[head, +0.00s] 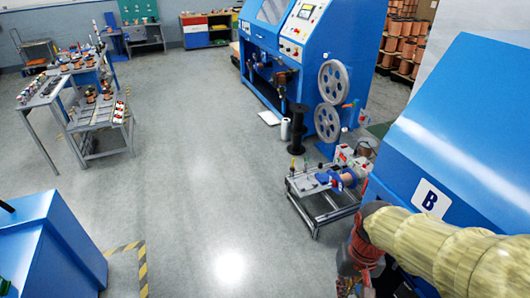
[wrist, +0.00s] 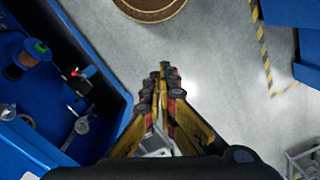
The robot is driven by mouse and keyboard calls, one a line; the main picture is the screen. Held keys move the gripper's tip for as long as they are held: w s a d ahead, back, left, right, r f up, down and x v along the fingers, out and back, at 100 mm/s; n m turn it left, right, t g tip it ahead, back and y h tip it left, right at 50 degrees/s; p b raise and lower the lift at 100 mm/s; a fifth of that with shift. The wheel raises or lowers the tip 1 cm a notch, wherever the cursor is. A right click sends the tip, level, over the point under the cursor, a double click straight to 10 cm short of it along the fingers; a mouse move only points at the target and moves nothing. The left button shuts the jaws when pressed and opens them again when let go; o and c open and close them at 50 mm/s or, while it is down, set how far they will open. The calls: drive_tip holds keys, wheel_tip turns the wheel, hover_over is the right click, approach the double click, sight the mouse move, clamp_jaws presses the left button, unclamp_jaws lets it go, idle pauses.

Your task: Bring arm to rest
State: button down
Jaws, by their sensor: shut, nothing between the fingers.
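My gripper (wrist: 162,72) shows in the wrist view with its yellow fingers and dark-and-red pads together at the tips. Nothing is held between them, and the grey floor lies beyond. In the head view my arm, in a pale yellow cover, reaches in from the lower right beside the blue machine marked B (head: 432,198). A red joint shows at its lower end; the fingers cannot be made out there.
In the wrist view, an open blue machine bay (wrist: 60,85) holding a copper spool (wrist: 30,58) lies left of the fingers. A round brown reel (wrist: 150,8) stands ahead. A small grey cart (head: 322,200) stands near machine B. The middle floor is clear.

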drive_tip(key=s+r+t, duration=0.2)
drive_tip(key=r+t, duration=0.1)
drive_tip(key=r, duration=0.4)
drive_tip(key=s+r+n+t, duration=0.1)
drive_tip(key=s+r+t, duration=0.1)
drive_tip(key=r, duration=0.6)
drive_tip(key=shift+a+t, duration=0.4)
drive_tip(key=shift+d, duration=0.1)
